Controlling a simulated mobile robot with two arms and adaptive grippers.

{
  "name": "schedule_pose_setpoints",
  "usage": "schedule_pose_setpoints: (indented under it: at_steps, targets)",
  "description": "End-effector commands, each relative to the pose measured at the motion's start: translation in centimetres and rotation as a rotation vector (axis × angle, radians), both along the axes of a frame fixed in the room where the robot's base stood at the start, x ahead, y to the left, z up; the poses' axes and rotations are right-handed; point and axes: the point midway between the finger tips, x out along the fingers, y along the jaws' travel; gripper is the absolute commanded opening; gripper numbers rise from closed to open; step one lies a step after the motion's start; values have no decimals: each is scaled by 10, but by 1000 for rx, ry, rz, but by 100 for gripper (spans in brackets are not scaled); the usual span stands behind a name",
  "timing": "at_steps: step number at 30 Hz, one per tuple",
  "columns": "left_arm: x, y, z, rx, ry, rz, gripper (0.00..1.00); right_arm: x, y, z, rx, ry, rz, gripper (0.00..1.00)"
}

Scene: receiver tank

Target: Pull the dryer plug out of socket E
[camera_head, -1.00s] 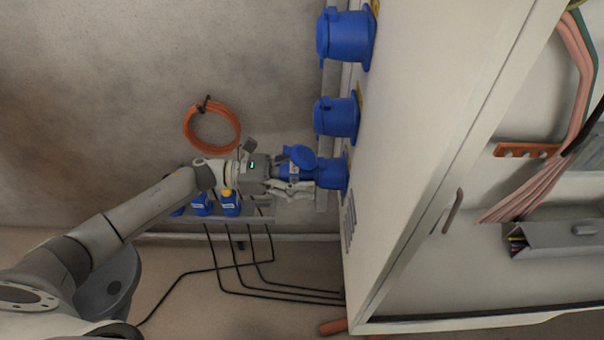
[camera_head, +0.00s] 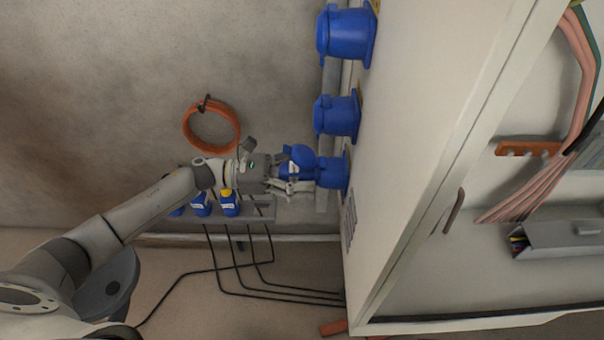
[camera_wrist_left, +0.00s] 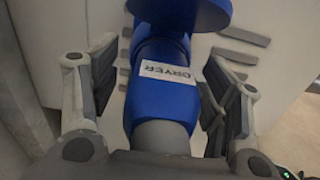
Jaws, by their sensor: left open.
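The blue dryer plug (camera_wrist_left: 165,90) has a white label reading DRYER and a grey rear end. In the left wrist view it lies between the two fingers of my left gripper (camera_wrist_left: 160,95), with gaps on both sides. My left gripper (camera_head: 300,178) is open around the plug, in front of the lowest blue socket (camera_head: 332,173) on the cabinet side. The round blue socket lid (camera_head: 302,158) stands over the plug and hides part of it in the head view. It also shows at the top of the wrist view (camera_wrist_left: 185,10). The plug's front end meets the socket; the contact is hidden.
Two more blue sockets (camera_head: 346,36) (camera_head: 338,116) sit above on the cabinet (camera_head: 425,110). Several blue plugs (camera_head: 230,205) rest on a rack below my wrist, with black cables (camera_head: 270,285) on the floor. An orange cable coil (camera_head: 211,127) hangs on the wall.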

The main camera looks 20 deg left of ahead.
Motion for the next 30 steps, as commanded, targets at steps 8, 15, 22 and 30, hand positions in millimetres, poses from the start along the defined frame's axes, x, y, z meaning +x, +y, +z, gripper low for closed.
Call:
schedule_pose_setpoints:
  at_steps: [8,15,22,30]
  targets:
    - [0,0,0,0,0,0,66,-1,0,1,0,0,0,40]
    - [0,0,0,0,0,0,35,0,-1,0,-1,-2,0,40]
    - [0,0,1,-1,-1,0,7,3,-1,0,-1,-4,0,40]
    - [-1,6,0,-1,0,1,7,5,0,3,-1,-6,1,40]
